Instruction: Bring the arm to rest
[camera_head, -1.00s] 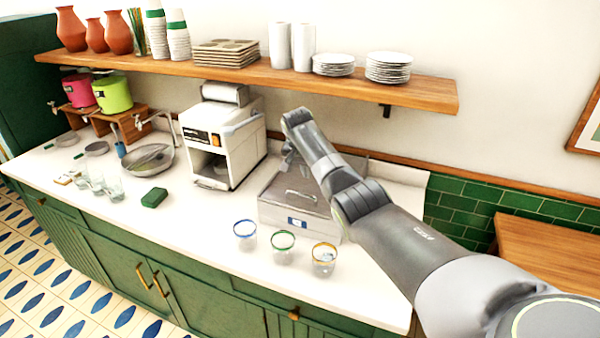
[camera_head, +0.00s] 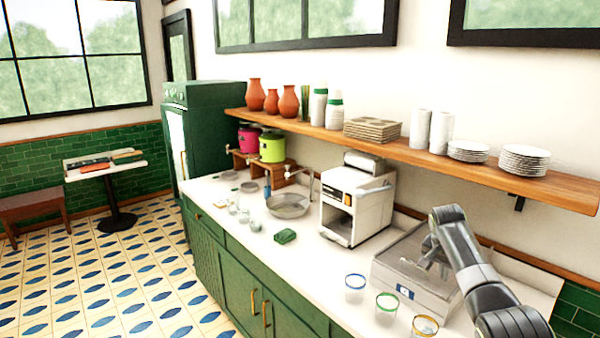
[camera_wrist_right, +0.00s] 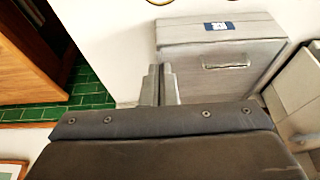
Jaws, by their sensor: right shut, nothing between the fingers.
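My right arm comes in at the lower right of the head view. Its gripper (camera_head: 428,252) is over the grey lidded metal box (camera_head: 405,292) on the counter, pointing down. In the right wrist view the two fingers (camera_wrist_right: 160,72) are together with nothing between them. That view also shows the box (camera_wrist_right: 225,62) with its handle and blue label, beyond the fingers. Whether the fingertips touch the box I cannot tell. My left gripper is in neither view.
Three rimmed glasses, blue (camera_head: 355,287), green (camera_head: 386,307) and yellow (camera_head: 425,326), stand at the counter's front edge. A white machine (camera_head: 352,212) stands left of the box. A wooden shelf (camera_head: 440,160) with plates and cups runs above. Open floor (camera_head: 110,270) lies at left.

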